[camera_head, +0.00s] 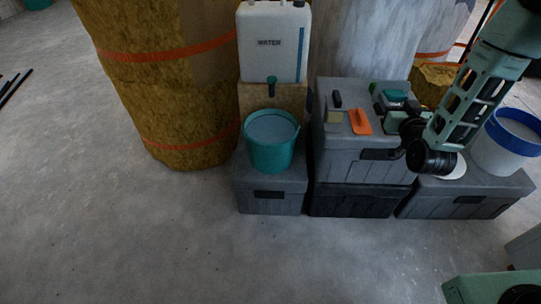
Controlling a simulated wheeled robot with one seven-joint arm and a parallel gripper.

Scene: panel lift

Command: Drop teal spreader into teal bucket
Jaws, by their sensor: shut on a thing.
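The teal bucket (270,158) stands upright on a grey case left of centre, its open top facing up and its inside looking pale grey. My gripper (390,111) is over the right part of the taller grey toolbox, to the right of the bucket and apart from it. A small teal piece, which looks like the teal spreader (396,95), shows at the gripper. The jaws are shut on it, though the fingertips are small and partly hidden by my wrist.
On the toolbox (345,165) lie an orange trowel (361,122), a beige block (334,117) and a black-handled item (337,99). A white water container (273,45) stands behind the bucket. A white-and-blue bucket (505,150) is at right. The floor in front is clear.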

